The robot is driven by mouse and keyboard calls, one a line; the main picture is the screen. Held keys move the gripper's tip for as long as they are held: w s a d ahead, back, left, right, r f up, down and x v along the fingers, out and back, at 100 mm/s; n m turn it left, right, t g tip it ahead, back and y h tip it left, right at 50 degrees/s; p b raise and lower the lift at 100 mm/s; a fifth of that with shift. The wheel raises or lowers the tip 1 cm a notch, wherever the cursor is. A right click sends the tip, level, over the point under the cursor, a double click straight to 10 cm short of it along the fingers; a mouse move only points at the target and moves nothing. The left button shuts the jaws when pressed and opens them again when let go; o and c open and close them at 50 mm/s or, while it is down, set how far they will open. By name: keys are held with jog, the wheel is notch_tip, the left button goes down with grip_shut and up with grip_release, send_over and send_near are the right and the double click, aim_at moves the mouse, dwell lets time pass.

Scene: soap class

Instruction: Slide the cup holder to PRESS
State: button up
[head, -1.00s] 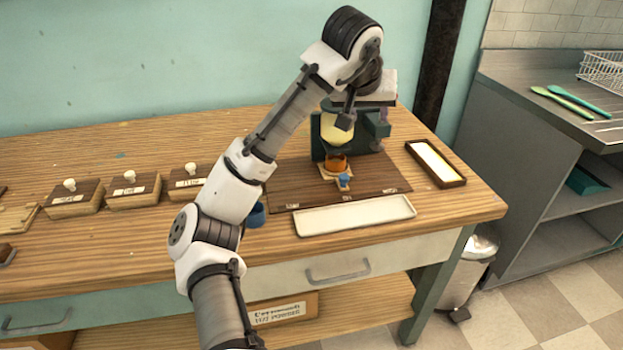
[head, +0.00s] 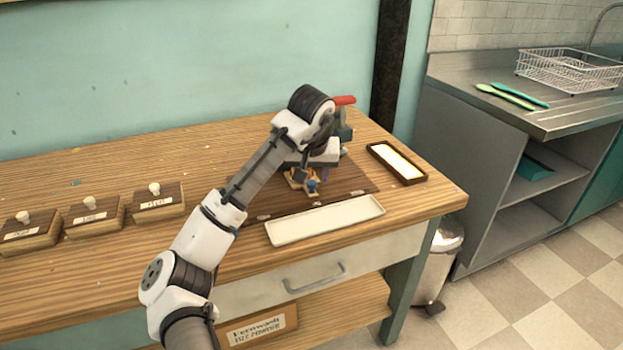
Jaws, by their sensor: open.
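My gripper (head: 304,177) is open and low over the holder, just behind the knob. I cannot tell whether its fingers touch the holder. My arm hides most of the machine and the cup area. The small pale labels on the board's front edge are too small to read.
A long white tray (head: 326,219) lies along the board's front. A dark-framed tray with a pale inside (head: 397,162) lies to the right. Several labelled wooden boxes with white knobs, such as this one (head: 157,203), stand at the left. The tabletop behind them is free.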

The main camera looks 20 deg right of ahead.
jog(key=shift+x, duration=1.35)
grip_shut()
